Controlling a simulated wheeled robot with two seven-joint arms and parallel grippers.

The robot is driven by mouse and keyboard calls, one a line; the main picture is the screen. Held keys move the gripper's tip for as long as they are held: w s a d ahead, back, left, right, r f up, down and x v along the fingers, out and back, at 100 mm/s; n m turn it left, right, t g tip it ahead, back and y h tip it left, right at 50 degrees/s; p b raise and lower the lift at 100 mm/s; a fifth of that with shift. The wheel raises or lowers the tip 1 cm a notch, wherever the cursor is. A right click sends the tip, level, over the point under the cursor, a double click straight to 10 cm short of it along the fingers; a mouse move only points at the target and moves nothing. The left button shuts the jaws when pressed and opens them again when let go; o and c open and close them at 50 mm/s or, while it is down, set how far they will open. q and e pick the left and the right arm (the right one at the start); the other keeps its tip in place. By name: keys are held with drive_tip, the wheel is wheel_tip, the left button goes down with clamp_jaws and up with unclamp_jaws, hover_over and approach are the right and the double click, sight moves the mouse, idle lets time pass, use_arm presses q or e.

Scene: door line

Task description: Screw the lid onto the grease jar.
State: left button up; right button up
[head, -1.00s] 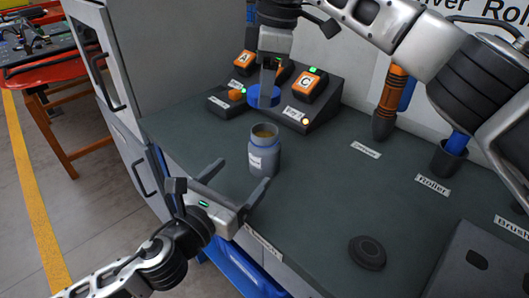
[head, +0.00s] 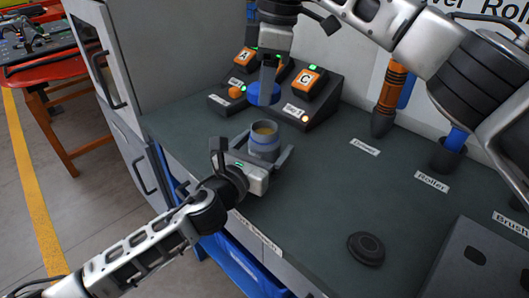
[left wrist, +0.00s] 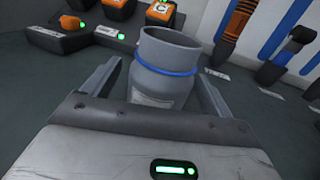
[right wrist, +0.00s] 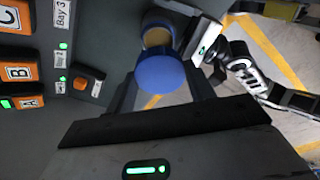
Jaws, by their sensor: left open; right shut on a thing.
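The grey grease jar (head: 264,138) stands upright and uncovered on the bench, with tan grease in its mouth. It has a blue ring below its neck, clear in the left wrist view (left wrist: 166,70). My left gripper (head: 268,163) is open, its fingers on either side of the jar, with a visible gap beside it in the left wrist view. My right gripper (head: 268,80) is shut on the blue lid (head: 264,95) and holds it above the bench, behind the jar. In the right wrist view the lid (right wrist: 163,77) partly covers the jar.
A dark charger dock (head: 315,108) with orange lettered batteries stands behind the jar. A round black disc (head: 366,248) lies at front right. The middle bench is clear.

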use_arm(q)
drive_tip(key=shift+x, duration=1.05)
drive_tip(key=c, duration=1.5)
drive_tip(key=shift+o, duration=0.2)
use_arm(e)
hover_over(264, 142)
drive_tip(key=w, duration=0.3)
drive_tip(key=shift+s+d+f, duration=0.1)
drive_tip(key=shift+d+f, duration=0.05)
drive_tip(key=shift+f, duration=1.1)
drive_tip(key=shift+s+d+f, duration=0.1)
drive_tip(key=shift+f, duration=1.1)
drive_tip(key=shift+f, duration=0.1)
drive_tip(key=shift+f, duration=0.8)
drive_tip(key=shift+f, duration=0.55)
